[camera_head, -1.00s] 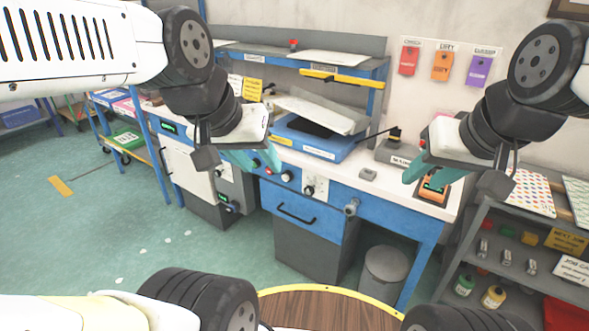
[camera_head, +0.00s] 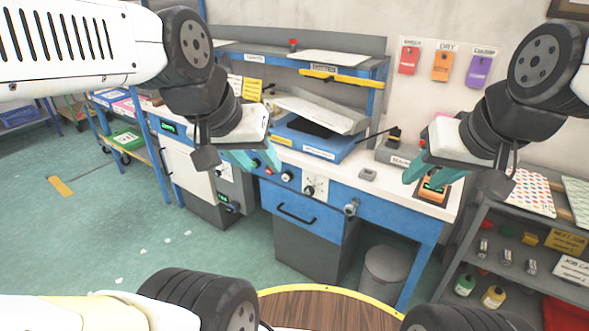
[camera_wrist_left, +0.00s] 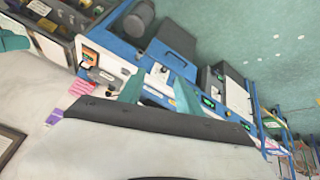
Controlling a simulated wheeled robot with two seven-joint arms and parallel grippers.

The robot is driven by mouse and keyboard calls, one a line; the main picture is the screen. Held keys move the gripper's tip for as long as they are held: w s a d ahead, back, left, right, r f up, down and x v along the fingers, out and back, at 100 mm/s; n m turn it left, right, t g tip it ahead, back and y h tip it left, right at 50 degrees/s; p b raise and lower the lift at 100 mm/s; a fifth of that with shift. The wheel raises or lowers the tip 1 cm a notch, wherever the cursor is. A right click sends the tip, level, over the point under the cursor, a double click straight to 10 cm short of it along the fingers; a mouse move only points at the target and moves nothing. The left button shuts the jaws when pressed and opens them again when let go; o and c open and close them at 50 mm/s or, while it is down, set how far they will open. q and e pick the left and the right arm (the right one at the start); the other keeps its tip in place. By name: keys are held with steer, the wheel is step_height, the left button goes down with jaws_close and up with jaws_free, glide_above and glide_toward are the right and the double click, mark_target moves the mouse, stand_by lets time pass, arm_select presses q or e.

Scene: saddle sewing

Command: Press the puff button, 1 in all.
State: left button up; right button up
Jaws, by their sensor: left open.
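I cannot tell which control is the puff button; no such label is readable. My left gripper (camera_head: 265,168) is open and empty, appearing in front of the bench edge and covering part of the controls. Its spread teal fingers also show in the left wrist view (camera_wrist_left: 160,93). My right gripper (camera_head: 423,186) appears open and empty, in front of the bench's right end, overlapping an orange device (camera_head: 434,190).
A blue press-like unit (camera_head: 318,142) sits on the bench under a shelf (camera_head: 345,61). A grey bin (camera_head: 385,272) stands below. A grey rack (camera_head: 480,222) is at right. A round wooden top (camera_head: 325,308) is close in front. Green floor is open at left.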

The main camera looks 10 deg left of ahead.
arm_select(q)
jaws_close()
stand_by(1.7)
